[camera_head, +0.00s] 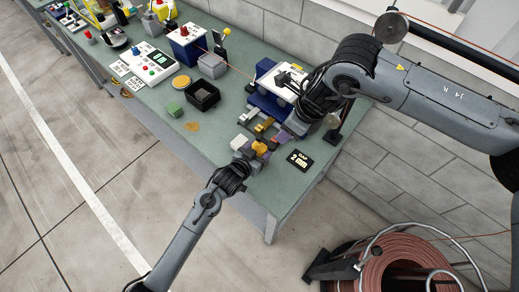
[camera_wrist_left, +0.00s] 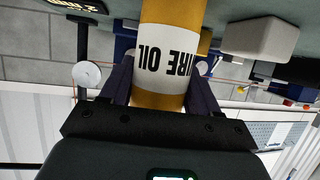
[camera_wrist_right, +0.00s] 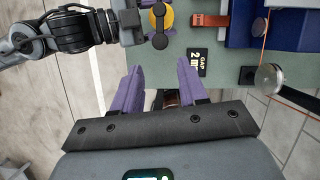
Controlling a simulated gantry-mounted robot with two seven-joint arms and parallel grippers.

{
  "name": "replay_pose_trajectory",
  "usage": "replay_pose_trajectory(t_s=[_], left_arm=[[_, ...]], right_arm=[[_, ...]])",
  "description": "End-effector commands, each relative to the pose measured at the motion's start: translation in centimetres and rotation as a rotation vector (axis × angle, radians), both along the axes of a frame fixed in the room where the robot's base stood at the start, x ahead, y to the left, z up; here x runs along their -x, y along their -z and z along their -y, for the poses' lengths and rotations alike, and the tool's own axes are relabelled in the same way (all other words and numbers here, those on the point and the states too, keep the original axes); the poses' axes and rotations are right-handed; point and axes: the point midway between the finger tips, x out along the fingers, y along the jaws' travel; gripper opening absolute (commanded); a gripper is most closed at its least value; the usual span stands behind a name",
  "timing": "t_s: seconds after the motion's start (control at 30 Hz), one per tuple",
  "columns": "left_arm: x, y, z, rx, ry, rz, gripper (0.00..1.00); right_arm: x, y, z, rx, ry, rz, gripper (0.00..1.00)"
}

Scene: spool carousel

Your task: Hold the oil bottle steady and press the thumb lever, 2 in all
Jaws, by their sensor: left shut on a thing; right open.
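The oil bottle (camera_wrist_left: 168,62) is yellow with a white label, its lettering upside down in the left wrist view. My left gripper (camera_wrist_left: 160,85) is shut on it, one finger on each side. In the head view the bottle (camera_head: 259,147) is small and partly hidden by the grippers. In the right wrist view the bottle's yellow top (camera_wrist_right: 167,17) shows, with a dark thumb lever (camera_wrist_right: 159,40) across it. My right gripper (camera_wrist_right: 160,72) is open and empty, apart from the lever, which lies ahead of its fingers.
A black "GAP 2 mm" card (camera_head: 300,160) lies on the green bench (camera_head: 225,125) close by. A blue machine with a white top (camera_head: 278,78) stands behind the grippers. A black bin (camera_head: 203,95) and a green block (camera_head: 175,110) stand to the left. A copper wire spool (camera_head: 395,265) is below right.

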Motion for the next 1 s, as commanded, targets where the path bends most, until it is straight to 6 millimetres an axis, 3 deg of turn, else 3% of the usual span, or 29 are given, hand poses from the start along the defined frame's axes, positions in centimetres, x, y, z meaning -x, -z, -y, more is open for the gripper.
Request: replay_pose_trajectory(t_s=[0.03, 0.3, 1.0], left_arm=[[0.01, 0.01, -0.01, 0.0, 0.0, 0.0, 0.23], [0.02, 0.01, 0.0, 0.0, 0.0, 0.0, 0.23], [0.01, 0.01, -0.01, -0.001, 0.0, -0.001, 0.23]], right_arm=[[0.0, 0.0, 0.0, 0.0, 0.0, 0.0, 0.38], [0.0, 0.0, 0.0, 0.0, 0.0, 0.0, 0.0], [0.0, 0.0, 0.0, 0.0, 0.0, 0.0, 0.0]])
